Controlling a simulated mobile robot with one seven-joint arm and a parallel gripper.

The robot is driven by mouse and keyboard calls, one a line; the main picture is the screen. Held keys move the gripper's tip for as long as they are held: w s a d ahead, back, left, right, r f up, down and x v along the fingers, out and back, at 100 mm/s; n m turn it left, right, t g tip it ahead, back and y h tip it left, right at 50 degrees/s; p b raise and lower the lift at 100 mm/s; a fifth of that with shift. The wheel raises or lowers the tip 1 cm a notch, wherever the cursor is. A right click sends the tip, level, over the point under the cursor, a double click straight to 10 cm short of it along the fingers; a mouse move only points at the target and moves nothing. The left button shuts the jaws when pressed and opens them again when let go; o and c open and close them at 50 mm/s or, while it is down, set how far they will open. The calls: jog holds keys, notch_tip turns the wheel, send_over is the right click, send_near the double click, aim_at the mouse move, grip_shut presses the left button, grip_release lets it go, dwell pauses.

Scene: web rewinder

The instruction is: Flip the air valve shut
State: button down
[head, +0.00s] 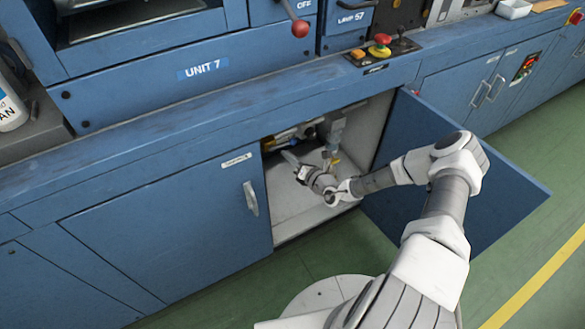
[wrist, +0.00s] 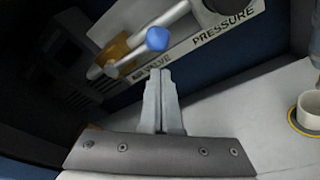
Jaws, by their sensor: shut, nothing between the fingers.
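The air valve shows in the wrist view as a brass-yellow body (wrist: 113,50) with a grey lever that ends in a blue ball knob (wrist: 157,39). The lever slopes up to the right, beside a grey pipe. A white label strip below it reads "AIR VALVE" and "PRESSURE". My gripper (wrist: 158,73) is shut and empty, its fingertips just below the blue knob in the picture. I cannot tell whether they touch it.
A closed door (head: 170,225) is on the left. In the wrist view a pale cup-like fitting (wrist: 308,113) sits at the right on the light cabinet surface.

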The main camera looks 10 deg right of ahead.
jog(key=shift+d+r, duration=0.75)
jog(key=shift+r, duration=0.2)
jog(key=shift+r, duration=0.1)
